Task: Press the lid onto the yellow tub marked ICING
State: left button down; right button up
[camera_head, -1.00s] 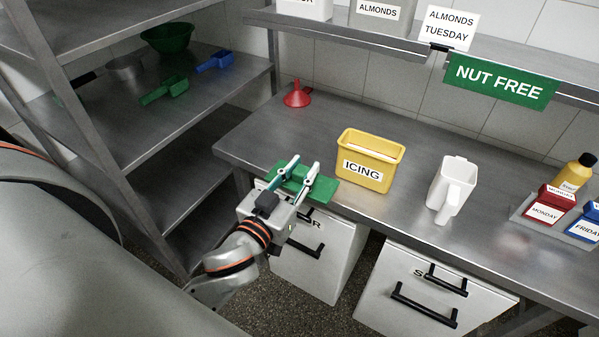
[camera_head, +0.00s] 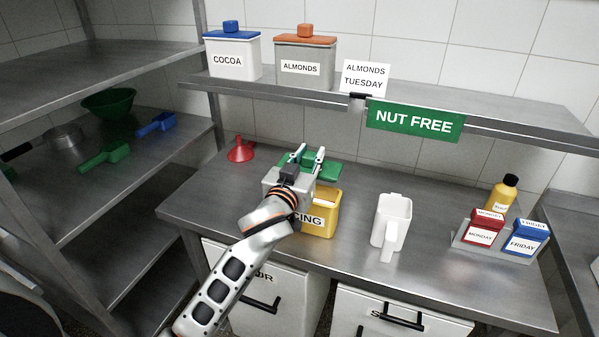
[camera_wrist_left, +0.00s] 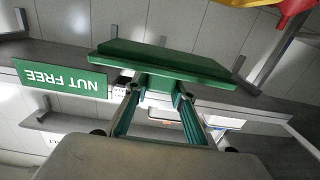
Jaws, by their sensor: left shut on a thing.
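The yellow tub marked ICING (camera_head: 327,217) stands upright on the steel counter, its left part hidden behind my left arm and gripper. My left gripper (camera_head: 306,158) is shut on the flat green lid (camera_head: 322,172), which sticks out on both sides of the fingers. In the head view the lid appears just above the tub's back rim, apart from it; its exact height is hard to tell. In the left wrist view the fingers (camera_wrist_left: 160,92) grip a green ridge on the lid (camera_wrist_left: 165,58). My right gripper is out of view.
A red funnel (camera_head: 240,150) is at back left. Red and blue boxes (camera_head: 482,230) and a yellow bottle (camera_head: 502,193) stand farther right. A shelf with the NUT FREE sign (camera_head: 415,121) hangs behind.

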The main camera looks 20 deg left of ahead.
aim_at(310, 169)
pick_arm(q)
jog(key=shift+w+r, duration=0.1)
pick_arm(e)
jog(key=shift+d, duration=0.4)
pick_arm(q)
jog(key=shift+d+f, duration=0.1)
jog(key=shift+f, duration=0.3)
jog(key=shift+f+b, duration=0.65)
jog(key=shift+b, duration=0.05)
jog(key=shift+f+b, duration=0.5)
jog(key=shift+f, duration=0.65)
jog(key=shift+f+b, duration=0.65)
jog(key=shift+f, duration=0.1)
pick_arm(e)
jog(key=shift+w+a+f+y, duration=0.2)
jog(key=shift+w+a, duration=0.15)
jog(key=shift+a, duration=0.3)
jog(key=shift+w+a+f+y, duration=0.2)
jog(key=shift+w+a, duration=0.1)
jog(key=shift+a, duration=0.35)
pick_arm(q)
jog(key=shift+r, duration=0.1)
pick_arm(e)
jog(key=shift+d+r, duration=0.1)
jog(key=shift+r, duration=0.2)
pick_arm(q)
jog(key=shift+p, duration=0.95)
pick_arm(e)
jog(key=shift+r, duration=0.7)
